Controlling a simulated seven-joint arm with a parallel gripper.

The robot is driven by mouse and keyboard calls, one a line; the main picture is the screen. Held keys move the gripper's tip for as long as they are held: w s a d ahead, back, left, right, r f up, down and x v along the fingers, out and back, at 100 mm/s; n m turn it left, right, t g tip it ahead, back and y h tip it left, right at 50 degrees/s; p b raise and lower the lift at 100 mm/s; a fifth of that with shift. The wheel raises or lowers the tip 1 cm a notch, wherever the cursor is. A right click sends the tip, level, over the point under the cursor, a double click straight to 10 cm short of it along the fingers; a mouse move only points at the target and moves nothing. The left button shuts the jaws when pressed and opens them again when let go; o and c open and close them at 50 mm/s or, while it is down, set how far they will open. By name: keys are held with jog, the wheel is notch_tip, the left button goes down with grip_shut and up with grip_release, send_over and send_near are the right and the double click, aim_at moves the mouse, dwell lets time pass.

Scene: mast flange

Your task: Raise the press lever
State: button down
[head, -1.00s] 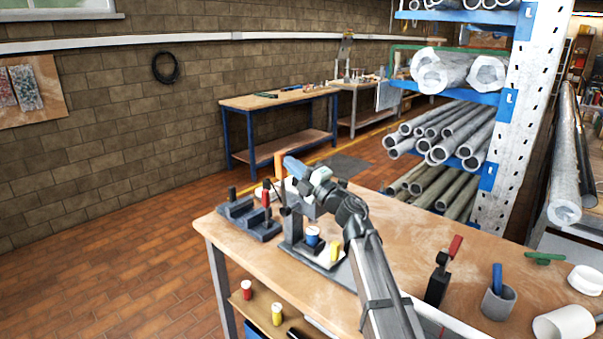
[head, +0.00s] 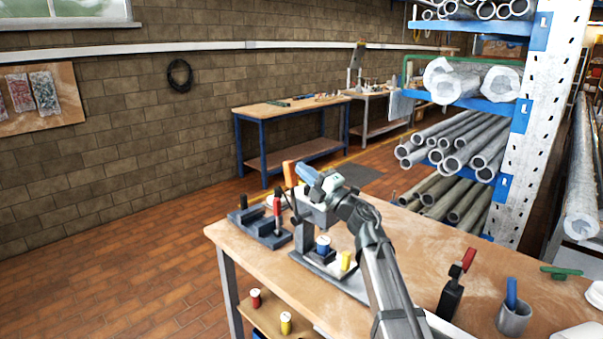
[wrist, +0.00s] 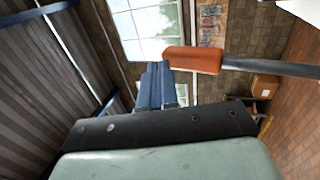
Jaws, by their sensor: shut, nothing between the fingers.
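The press stands on the near workbench in the head view, a dark upright post on a grey base (head: 320,265). Its lever ends in an orange handle (head: 289,174), raised above the bench. In the wrist view the orange handle (wrist: 192,60) lies nearly level, with its grey rod running right. My gripper (head: 306,172) is shut and empty, with its blue fingertips close to the handle. In the wrist view the fingers (wrist: 155,85) are together at the handle's left end; I cannot tell whether they touch it. My arm hides part of the press.
A blue spool (head: 323,245) and a yellow spool (head: 346,261) are at the press. A dark fixture (head: 262,228) stands left of it. A red-handled clamp (head: 456,285) and a grey cup (head: 513,318) stand at right. The bench (head: 415,250) is clear between.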

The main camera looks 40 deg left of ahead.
jog(key=d+r, duration=0.2)
jog(key=d, duration=1)
jog(key=shift+d, duration=0.1)
